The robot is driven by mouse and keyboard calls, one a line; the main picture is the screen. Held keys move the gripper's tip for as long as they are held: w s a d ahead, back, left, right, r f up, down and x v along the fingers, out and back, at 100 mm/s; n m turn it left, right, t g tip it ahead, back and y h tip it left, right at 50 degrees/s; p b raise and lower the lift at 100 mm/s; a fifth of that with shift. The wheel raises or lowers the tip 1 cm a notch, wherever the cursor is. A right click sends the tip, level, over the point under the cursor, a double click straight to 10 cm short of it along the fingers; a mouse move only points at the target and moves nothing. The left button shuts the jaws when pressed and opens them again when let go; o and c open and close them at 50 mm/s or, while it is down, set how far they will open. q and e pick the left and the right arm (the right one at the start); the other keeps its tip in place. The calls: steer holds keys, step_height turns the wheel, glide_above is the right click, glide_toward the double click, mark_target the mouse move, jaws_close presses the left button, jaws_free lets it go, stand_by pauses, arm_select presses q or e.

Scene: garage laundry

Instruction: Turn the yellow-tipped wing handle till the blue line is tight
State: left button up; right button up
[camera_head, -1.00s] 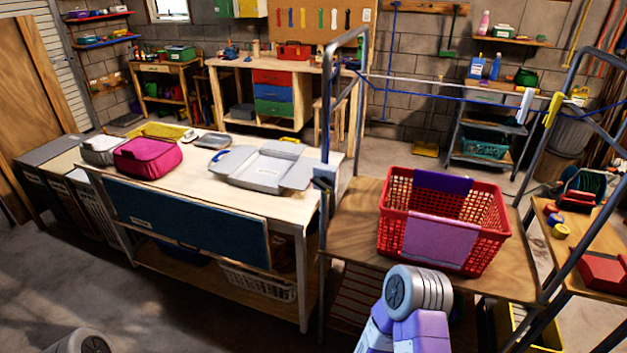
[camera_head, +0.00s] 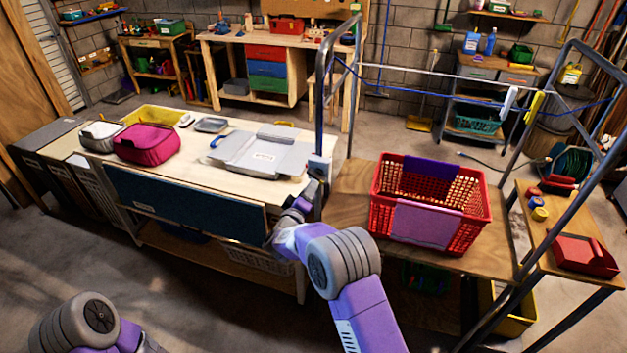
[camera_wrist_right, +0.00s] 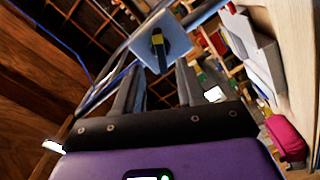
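In the right wrist view the wing handle (camera_wrist_right: 158,42), black with a yellow tip, sits on a pale blue-grey plate (camera_wrist_right: 163,24). My right gripper (camera_wrist_right: 157,80) is open, its two dark fingers apart and pointing at the plate, with the handle beyond and between them. In the head view this gripper (camera_head: 313,188) is at the bracket (camera_head: 319,166) on the left metal post; the handle cannot be made out there. The blue line (camera_head: 430,96) runs from the left frame to the right frame and sags below the white line (camera_head: 430,71). My left gripper is out of view.
A red basket (camera_head: 470,232) with purple cloths stands on the wooden table, right of my right arm. A yellow clip (camera_head: 535,107) hangs by the right frame.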

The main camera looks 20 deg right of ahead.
mark_target(316, 175)
steer(key=shift+x, duration=2.5)
jaws_close()
